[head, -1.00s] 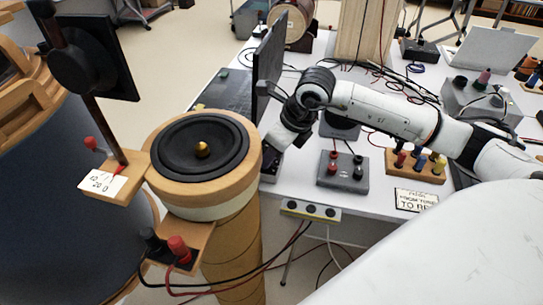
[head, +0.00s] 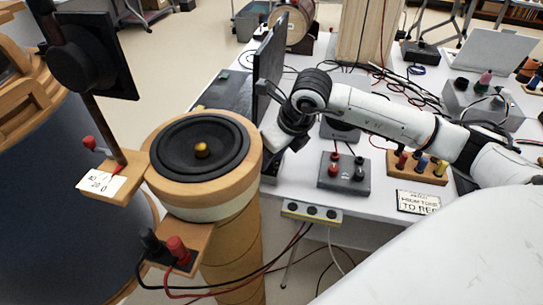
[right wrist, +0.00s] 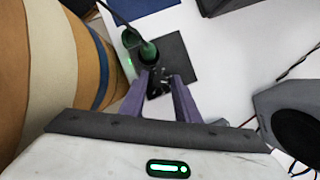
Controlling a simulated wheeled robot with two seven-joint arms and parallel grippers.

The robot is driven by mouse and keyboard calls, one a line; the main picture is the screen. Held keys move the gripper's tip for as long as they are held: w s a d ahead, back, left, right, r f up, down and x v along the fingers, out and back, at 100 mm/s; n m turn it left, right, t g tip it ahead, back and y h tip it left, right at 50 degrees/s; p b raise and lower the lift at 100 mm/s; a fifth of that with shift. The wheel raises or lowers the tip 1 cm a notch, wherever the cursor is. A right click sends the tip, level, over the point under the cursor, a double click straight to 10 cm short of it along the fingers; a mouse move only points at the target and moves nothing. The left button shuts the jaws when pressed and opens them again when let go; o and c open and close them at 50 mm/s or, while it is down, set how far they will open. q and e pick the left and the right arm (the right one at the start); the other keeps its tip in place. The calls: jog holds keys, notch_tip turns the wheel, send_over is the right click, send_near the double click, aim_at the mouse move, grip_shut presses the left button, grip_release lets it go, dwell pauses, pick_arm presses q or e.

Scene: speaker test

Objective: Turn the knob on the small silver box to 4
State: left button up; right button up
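My right gripper (right wrist: 158,76) points down at the table in the right wrist view. Its two purple-grey fingers are apart, with a small black knob-like part (right wrist: 157,86) between them; I cannot tell if they touch it. Beyond the part is a green plug (right wrist: 149,51), beside a small green light. In the head view the right wrist is just right of the round wooden speaker (head: 200,205), and the fingertips are hidden. A small grey box (head: 272,168) shows partly below the wrist; its knob and markings cannot be read. My left gripper is out of view.
A dark grey box with red and black posts (head: 343,172) and a wooden block with coloured plugs (head: 430,173) stand right of the wrist. A dark upright panel (head: 270,65) stands behind it. Cables cross the table. A power strip (head: 311,212) is at the front edge.

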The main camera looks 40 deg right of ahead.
jog(key=shift+o, duration=0.5)
jog(key=v, duration=1)
jog(key=shift+r, duration=0.15)
